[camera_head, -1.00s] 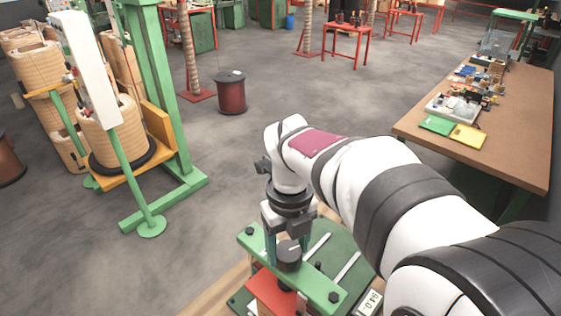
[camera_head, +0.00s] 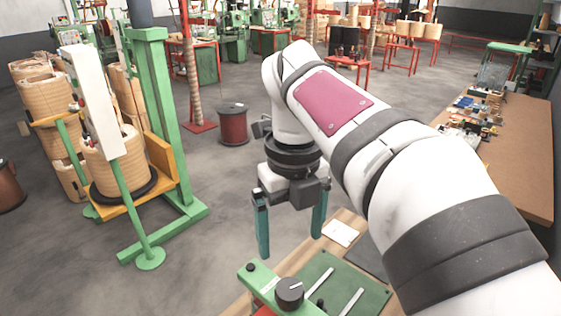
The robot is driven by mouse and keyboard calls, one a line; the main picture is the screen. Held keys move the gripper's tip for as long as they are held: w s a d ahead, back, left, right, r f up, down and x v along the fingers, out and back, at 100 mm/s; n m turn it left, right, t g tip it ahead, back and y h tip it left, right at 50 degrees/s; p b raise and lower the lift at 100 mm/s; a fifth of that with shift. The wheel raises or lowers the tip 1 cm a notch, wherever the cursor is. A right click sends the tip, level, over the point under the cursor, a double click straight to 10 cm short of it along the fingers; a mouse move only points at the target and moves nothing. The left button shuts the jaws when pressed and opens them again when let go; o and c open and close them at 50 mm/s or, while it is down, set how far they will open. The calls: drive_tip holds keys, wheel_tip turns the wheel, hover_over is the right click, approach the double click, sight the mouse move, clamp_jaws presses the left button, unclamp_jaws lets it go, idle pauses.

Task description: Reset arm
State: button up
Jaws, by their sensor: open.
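My gripper (camera_head: 290,242) hangs at the middle of the view with its two teal fingers spread wide apart and nothing between them. It is above and behind the green press bar (camera_head: 262,286) with the black knob (camera_head: 289,292), clear of both. The lower part of this fixture is cut off by the frame edge; a small bit of red shows under the bar.
A green coil stand (camera_head: 160,130) with a wound coil (camera_head: 110,160) stands at left. A wooden table (camera_head: 515,165) with small parts is at right. A dark red drum (camera_head: 233,125) stands on the floor behind my gripper. Open floor lies between stand and bench.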

wheel_tip(320, 180, up, 3)
drive_tip(key=shift+f, duration=0.15)
drive_tip(key=shift+s, duration=0.1)
drive_tip(key=s+d+f+n+y, duration=0.1)
drive_tip(key=s+d+f+n, duration=0.1)
drive_tip(key=s+f+n, duration=0.6)
drive_tip(key=s+d+f+n, duration=0.1)
drive_tip(key=s+f+n, duration=0.8)
drive_tip(key=n, duration=0.8)
drive_tip(key=s, duration=0.3)
drive_tip(key=shift+s+d+n+y, duration=0.15)
drive_tip(key=shift+d+n+y, duration=0.2)
drive_tip(key=shift+n+y, duration=0.05)
drive_tip(key=shift+f, duration=0.1)
